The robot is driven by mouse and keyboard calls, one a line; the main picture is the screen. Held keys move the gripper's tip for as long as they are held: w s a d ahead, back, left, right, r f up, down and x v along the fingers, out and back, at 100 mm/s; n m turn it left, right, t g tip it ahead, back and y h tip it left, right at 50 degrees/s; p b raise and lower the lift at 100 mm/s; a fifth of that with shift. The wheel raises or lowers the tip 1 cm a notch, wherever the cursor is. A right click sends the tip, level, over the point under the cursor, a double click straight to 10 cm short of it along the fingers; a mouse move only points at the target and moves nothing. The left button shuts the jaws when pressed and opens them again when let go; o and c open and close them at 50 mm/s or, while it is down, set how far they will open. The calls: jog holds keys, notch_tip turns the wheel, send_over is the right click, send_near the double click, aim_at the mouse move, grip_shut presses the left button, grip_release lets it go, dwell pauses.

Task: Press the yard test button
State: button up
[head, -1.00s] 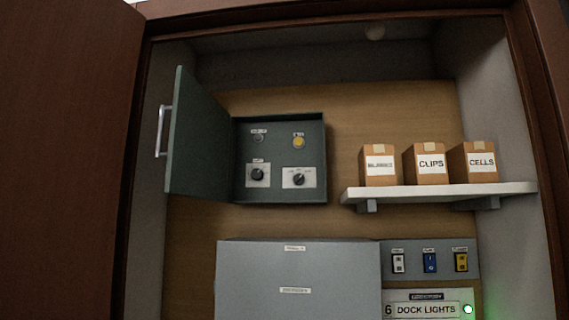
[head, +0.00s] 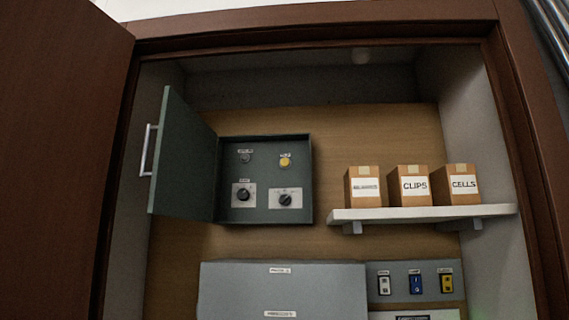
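A dark green control box (head: 264,214) is mounted on the wooden back wall of the cabinet. Its door (head: 182,160) with a metal handle (head: 148,150) stands open to the left. Inside are a yellow button (head: 285,161) at upper right, a small dark round fitting (head: 245,158) at upper left, and two black rotary knobs, a left one (head: 243,195) and a right one (head: 285,199), on pale plates. The small labels above them are too blurred to read, so I cannot tell which part is the yard test button. My gripper is not in view.
A white shelf (head: 420,213) to the right holds three cartons; two read CLIPS (head: 414,186) and CELLS (head: 462,184). A grey box (head: 282,291) and a panel with white, blue and yellow switches (head: 415,284) sit below. A brown cabinet door (head: 60,170) stands open at left.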

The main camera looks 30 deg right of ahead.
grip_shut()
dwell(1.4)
